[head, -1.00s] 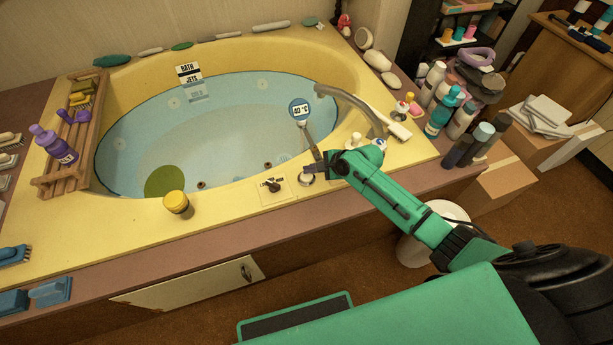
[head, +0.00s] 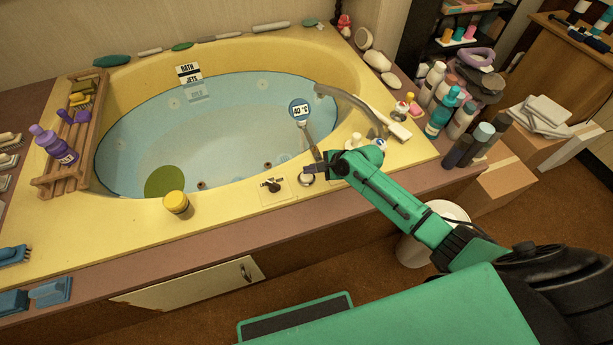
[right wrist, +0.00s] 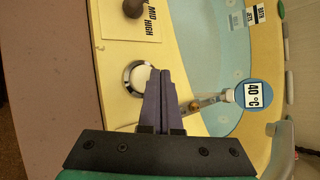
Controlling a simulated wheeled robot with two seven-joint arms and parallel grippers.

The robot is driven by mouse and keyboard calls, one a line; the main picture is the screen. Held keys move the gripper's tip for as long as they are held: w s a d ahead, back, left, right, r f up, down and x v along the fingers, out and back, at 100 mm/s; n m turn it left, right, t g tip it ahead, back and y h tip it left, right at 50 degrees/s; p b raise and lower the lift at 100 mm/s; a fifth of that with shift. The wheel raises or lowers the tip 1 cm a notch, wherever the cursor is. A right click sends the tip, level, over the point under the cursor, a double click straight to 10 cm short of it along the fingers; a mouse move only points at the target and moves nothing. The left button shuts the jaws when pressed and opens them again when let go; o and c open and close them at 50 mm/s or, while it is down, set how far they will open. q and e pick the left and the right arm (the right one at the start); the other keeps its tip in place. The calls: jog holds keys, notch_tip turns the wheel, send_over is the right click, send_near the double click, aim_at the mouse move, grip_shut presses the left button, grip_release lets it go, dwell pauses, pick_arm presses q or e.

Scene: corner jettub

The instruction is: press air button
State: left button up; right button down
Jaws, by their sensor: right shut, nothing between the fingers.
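The round button (head: 306,180), pale with a metal ring, sits on the yellow tub rim in front of the water. In the right wrist view the button (right wrist: 138,77) lies just beside the fingertips, which cover part of its edge. My right gripper (head: 312,171) is shut and empty, its tips at the button; I cannot tell whether they touch it. The closed purple-grey fingers (right wrist: 160,72) fill the middle of the right wrist view. No lettering for the button is readable. My left gripper is not in view.
The curved faucet (head: 350,103) is to the right. Bottles (head: 440,113) crowd the right side.

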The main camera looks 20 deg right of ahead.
aim_at(310, 177)
dwell(0.4)
jog(key=shift+f, duration=0.4)
jog(key=shift+f+b, duration=0.3)
jog(key=shift+f, duration=0.2)
dwell(0.4)
jog(key=shift+r, duration=0.1)
jog(key=shift+r+p, duration=0.8)
jog(key=shift+p, duration=0.4)
notch_tip(310, 177, up, 6)
jog(key=p, duration=0.7)
